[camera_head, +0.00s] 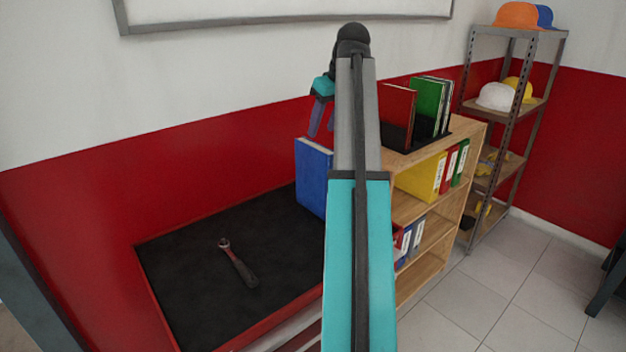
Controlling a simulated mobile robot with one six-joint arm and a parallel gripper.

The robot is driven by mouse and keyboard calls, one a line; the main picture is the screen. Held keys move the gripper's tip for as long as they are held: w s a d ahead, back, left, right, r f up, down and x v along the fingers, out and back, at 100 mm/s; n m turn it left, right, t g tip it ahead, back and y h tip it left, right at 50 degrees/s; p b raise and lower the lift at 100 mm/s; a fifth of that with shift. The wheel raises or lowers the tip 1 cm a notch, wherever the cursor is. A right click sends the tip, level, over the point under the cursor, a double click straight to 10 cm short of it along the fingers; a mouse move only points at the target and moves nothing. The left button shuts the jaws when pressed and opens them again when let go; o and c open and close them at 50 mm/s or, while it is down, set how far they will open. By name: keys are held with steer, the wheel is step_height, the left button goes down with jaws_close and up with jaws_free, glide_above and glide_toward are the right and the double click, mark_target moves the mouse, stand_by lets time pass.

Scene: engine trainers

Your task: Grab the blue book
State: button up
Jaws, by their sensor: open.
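The blue book (313,177) stands upright at the back right of a black-topped workbench (190,270), close to the red wall and the wooden shelf. My arm hides its right side. My gripper (319,134) is open above the book, its fingers pointing down near the book's top edge. From this view I cannot tell whether the fingers are above the book, in front of it or behind it. Nothing shows between them.
A wrench (238,263) with a dark red handle lies on the bench. The wooden bookshelf (440,140) right of the book holds several coloured binders. A metal rack (513,110) with hard hats stands further right. Tiled floor (500,285) is clear at lower right.

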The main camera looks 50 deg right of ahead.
mark_target(316, 146)
steer(key=shift+f, duration=0.15)
steer(key=shift+p+x, duration=0.9)
steer(key=shift+x, duration=3.25)
steer(key=shift+w+f, duration=0.1)
steer(key=shift+p+x, duration=0.85)
steer(key=shift+x, duration=1.65)
steer(key=shift+f+p, duration=0.25)
steer(key=shift+p, duration=0.05)
jaws_close()
